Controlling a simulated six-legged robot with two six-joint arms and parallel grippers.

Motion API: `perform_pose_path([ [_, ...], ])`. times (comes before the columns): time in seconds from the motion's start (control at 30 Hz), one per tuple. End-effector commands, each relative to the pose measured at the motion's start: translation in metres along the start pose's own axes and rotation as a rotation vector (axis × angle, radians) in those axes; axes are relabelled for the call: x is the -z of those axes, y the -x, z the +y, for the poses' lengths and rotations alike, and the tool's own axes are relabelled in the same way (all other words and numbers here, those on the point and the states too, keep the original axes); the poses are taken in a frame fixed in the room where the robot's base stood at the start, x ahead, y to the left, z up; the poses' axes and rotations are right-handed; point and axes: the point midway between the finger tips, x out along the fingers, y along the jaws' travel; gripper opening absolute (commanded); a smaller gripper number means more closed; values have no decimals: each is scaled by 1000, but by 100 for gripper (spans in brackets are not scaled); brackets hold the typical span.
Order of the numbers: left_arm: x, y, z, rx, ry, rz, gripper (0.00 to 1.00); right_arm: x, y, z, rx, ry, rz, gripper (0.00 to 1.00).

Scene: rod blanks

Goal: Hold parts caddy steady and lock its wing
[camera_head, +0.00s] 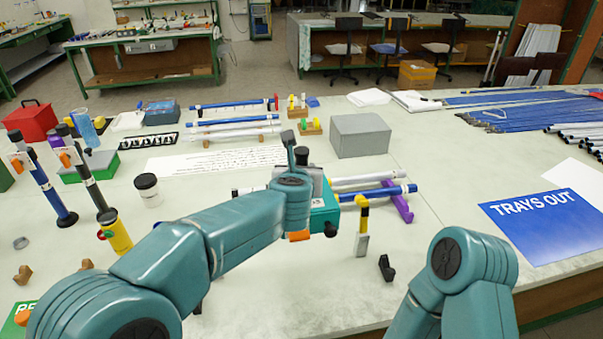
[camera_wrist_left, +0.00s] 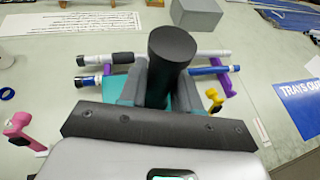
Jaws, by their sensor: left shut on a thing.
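A teal block (camera_head: 325,212), which appears to be the parts caddy, sits on the bench beyond my left wrist. It also shows in the wrist view (camera_wrist_left: 113,84), partly hidden. An orange piece (camera_head: 299,236) and a black knob (camera_head: 331,230) show at its near side. My left gripper (camera_wrist_left: 160,85) is over the teal block, its grey fingers shut on an upright black cylinder (camera_wrist_left: 172,58). The cylinder's lower end is hidden, so how it joins the block cannot be told. No wing can be made out. My right arm shows at lower right, its gripper not visible.
White and blue rods (camera_head: 372,194) lie on a purple stand (camera_head: 398,202) right of the teal block. A yellow-and-grey tool (camera_head: 362,228) and black clip (camera_head: 386,268) are nearer. A grey box (camera_head: 360,136) is behind.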

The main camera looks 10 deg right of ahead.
Motion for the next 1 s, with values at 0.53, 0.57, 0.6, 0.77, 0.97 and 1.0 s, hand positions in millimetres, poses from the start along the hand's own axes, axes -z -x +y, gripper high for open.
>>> perform_pose_path([
  [0.53, 30, -13, 0, 0, 0, -2, 0, 1, -32, 11, 0, 0, 0, 0],
  [0.57, 33, -14, 0, 0, 0, -2, 0, 1, -34, 12, 0, 0, 0, 0],
  [0.6, 36, -15, 0, 0, 0, -2, 0, 1, -37, 14, 0, 0, 0, 0],
  [0.77, 49, -20, 0, 0, 0, -2, 0, 1, -50, 18, 0, 0, 0, 0],
  [0.97, 65, -27, 0, 0, 0, -2, 0, 1, -67, 24, 0, 0, 0, 0],
  [1.0, 69, -28, 0, 0, 0, -2, 0, 1, -70, 25, 0, 0, 0, 0],
])
